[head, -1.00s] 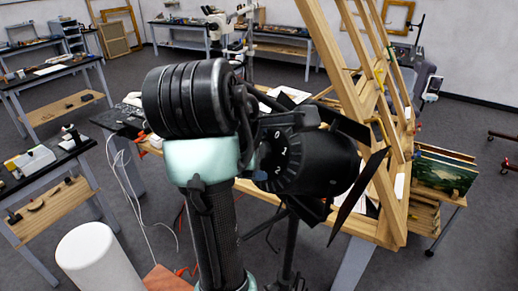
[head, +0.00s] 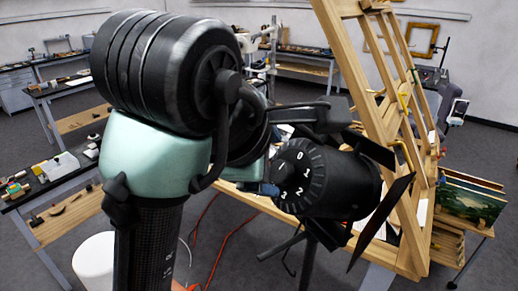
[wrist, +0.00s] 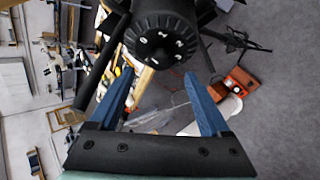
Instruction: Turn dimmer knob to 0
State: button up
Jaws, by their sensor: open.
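The dimmer knob (head: 296,176) is a black ribbed dial with white numerals on the near end of a black studio lamp (head: 345,186). The numerals 0, 1 and 2 show on it in the head view. In the wrist view the knob (wrist: 160,42) is at the top centre, just beyond my fingertips. My gripper (wrist: 159,76) is open, with its blue fingers spread and nothing between them. The fingertips point toward the knob's lower edge; I cannot tell whether they touch it. In the head view my arm hides most of the gripper.
A wooden easel (head: 365,110) stands close behind and right of the lamp. The lamp's black flaps (head: 383,215) stick out to the right. A white cylinder (head: 93,260) stands at lower left, and red cables (head: 215,232) lie below. Workbenches line the left and back.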

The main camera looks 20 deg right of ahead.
jog(key=v, duration=0.5)
jog(key=shift+s+a+r+b, duration=0.15)
jog(key=shift+s+r+b, duration=0.05)
jog(key=shift+s+b, duration=0.1)
jog(key=w+d+r+m+t+h+b, duration=0.1)
jog(key=w+r+m+t+h+b, duration=0.25)
jog(key=m+t+b, duration=0.5)
jog(key=s+a+m+t+y+b, duration=0.4)
jog(key=s+a+t+y+b, duration=0.4)
jog(key=a+t, duration=0.3)
jog(key=shift+a+f+t+y, duration=0.15)
jog(key=shift+f+t+y, duration=0.35)
jog(key=shift+y, duration=0.25)
